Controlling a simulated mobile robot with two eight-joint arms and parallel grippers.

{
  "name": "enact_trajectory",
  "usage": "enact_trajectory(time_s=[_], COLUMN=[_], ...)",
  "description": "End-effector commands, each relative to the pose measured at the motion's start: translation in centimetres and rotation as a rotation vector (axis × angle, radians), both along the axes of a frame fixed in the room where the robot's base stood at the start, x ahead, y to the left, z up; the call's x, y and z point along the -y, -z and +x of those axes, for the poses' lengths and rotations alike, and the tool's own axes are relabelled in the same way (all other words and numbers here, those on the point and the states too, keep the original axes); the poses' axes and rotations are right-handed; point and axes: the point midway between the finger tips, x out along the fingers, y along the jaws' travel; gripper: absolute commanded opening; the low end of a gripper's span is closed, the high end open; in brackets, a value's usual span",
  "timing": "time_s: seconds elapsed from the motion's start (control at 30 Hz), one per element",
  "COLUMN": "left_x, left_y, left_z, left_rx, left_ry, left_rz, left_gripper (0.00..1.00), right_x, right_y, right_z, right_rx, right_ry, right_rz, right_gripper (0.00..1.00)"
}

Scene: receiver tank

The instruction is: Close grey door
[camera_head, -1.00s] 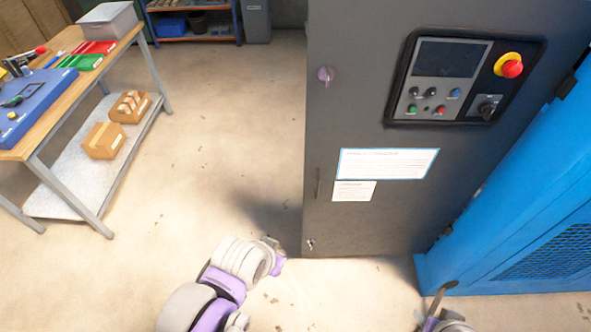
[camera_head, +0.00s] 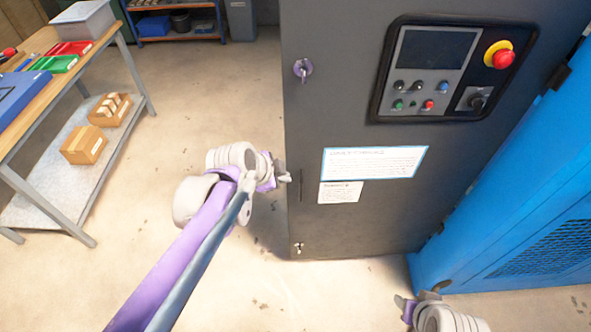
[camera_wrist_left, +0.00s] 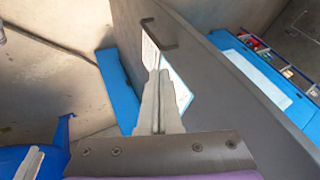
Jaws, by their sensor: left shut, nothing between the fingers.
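The grey door (camera_head: 345,105) stands swung out at an angle from the blue cabinet (camera_head: 520,185), with its panel side facing me in the head view. A dark handle (camera_head: 301,184) sits near its left edge; a handle (camera_wrist_left: 160,33) also shows in the left wrist view. My left gripper (camera_head: 286,174) is shut and empty beside the door's left edge, near that handle; contact cannot be told. Its closed fingers (camera_wrist_left: 161,95) overlap the door in the left wrist view. My right gripper (camera_head: 404,303) is low at the bottom, in front of the cabinet; its jaw state is unclear.
The door carries a control panel (camera_head: 440,70) with a red stop button, a key lock (camera_head: 302,68) and white labels (camera_head: 372,162). A workbench (camera_head: 90,50) with boxes on its lower shelf stands at left. The floor (camera_head: 190,110) between bench and door is clear.

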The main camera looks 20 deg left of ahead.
Motion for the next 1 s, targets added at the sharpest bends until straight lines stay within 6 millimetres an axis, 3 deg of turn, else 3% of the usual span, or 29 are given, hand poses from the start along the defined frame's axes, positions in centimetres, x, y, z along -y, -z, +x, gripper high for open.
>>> enact_trajectory(time_s=[0.43,0.7,1.0], left_x=[2.0,0.8,0.6], left_y=[7.4,6.9,6.9], left_z=[5.0,8.2,8.6], left_rx=[-0.001,-0.002,-0.002], left_ry=[-0.001,-0.002,-0.002], left_rz=[-0.001,-0.001,-0.001], left_gripper=[0.00,0.00,0.00], right_x=[0.0,0.0,0.0], right_y=[1.3,0.9,0.9], right_z=[-0.3,-0.2,-0.2], right_rx=[-0.005,-0.003,-0.004], right_ry=[0.000,0.000,0.000], right_rz=[0.000,0.000,0.000], right_gripper=[0.50,0.50,0.50])
